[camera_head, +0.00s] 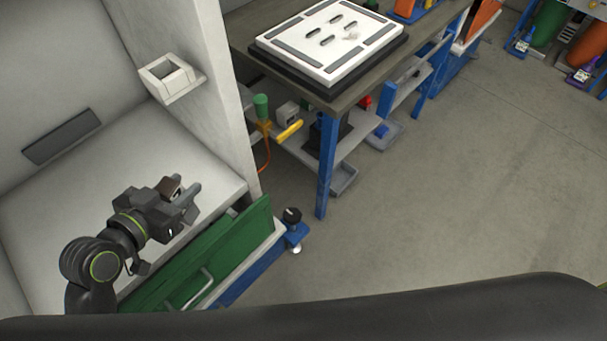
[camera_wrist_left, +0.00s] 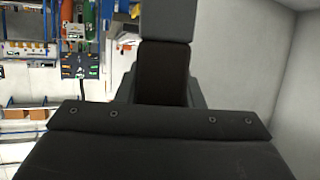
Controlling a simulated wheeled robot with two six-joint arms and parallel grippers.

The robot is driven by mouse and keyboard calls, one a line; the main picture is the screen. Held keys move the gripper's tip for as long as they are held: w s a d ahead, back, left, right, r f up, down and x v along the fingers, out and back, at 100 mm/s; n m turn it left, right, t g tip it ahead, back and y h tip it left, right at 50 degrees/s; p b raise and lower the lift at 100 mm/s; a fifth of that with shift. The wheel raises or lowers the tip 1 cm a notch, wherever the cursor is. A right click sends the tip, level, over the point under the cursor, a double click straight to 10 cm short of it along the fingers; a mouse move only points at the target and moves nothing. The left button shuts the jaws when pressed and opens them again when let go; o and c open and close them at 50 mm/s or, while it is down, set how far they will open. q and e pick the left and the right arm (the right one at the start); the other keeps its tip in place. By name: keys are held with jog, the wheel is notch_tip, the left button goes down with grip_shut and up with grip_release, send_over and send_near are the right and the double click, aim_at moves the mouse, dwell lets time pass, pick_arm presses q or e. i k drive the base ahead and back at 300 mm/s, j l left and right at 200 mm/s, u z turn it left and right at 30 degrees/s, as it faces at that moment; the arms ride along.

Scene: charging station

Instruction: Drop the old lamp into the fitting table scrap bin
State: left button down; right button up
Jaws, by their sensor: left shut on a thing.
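My left gripper (camera_head: 182,193) is shut on a small dark brown block (camera_head: 170,187), held above the pale floor of the white booth. The block also shows in the left wrist view (camera_wrist_left: 165,72), between the fingers and largely covered by them. I cannot tell for sure that it is the old lamp. A white open-topped box (camera_head: 167,77) is fixed to the booth's side wall, beyond the gripper. Grey trays (camera_head: 345,178) sit low under the table (camera_head: 268,62). I cannot tell which container is the scrap bin. My right gripper is not in view.
A white slotted board (camera_head: 330,40) lies on the table. The booth's dividing wall (camera_head: 205,110) stands between my left gripper and the table. A green panel with a handle (camera_head: 230,247) edges the booth's front. The grey floor (camera_head: 450,170) at right is clear.

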aim_at(335, 181)
jog(key=i+l+u, duration=0.15)
jog(key=l+u, duration=0.3)
jog(key=l, duration=0.55)
jog(key=l+u, duration=0.4)
jog(key=l, duration=1.5)
jog(key=k+l, duration=0.15)
jog(key=l, duration=0.75)
jog(key=l+u, duration=0.1)
jog(key=l, duration=0.8)
jog(key=k, duration=0.05)
